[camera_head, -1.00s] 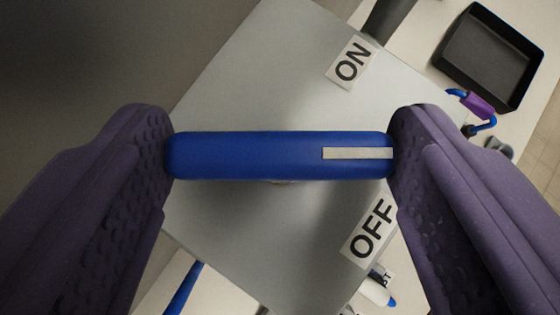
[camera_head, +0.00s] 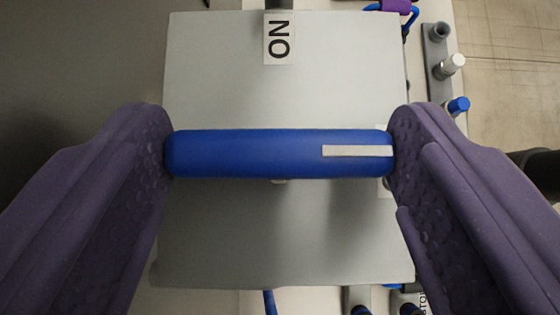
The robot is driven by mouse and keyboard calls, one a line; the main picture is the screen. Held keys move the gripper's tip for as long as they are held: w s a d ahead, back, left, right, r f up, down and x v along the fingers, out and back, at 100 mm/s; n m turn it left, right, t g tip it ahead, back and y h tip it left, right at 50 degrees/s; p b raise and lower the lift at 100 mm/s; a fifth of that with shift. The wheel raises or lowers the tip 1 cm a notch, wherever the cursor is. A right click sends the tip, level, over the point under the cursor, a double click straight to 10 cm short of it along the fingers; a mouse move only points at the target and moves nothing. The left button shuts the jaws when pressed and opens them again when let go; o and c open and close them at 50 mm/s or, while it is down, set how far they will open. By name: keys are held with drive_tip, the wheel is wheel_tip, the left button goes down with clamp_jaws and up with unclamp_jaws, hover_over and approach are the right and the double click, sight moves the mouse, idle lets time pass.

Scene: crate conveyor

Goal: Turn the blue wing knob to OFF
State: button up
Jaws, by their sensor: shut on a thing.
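The blue wing knob (camera_head: 245,152) lies level across the middle of the view, with a pale pointer stripe on its right half. My gripper (camera_head: 280,154) is shut on it, one purple finger against each end. Behind it is a grey box face (camera_head: 215,230). The ON label (camera_head: 280,40) sits at the top middle of that face. The pointer stripe points right, to a pale label at the right edge, mostly hidden by the knob and right finger; its lettering cannot be read now.
A grey bar with several pegs, one white (camera_head: 452,64) and one blue (camera_head: 458,106), stands beyond the box at upper right. A purple and blue item (camera_head: 396,6) shows at the top. Dark and blue fittings are partly seen below the box.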

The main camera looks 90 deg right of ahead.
idle(0.4)
drive_tip(key=o, duration=1.1)
drive_tip(key=shift+d, duration=0.1)
drive_tip(key=shift+c, duration=0.2)
drive_tip(key=shift+r+p, duration=0.1)
drive_tip(key=shift+p, duration=0.2)
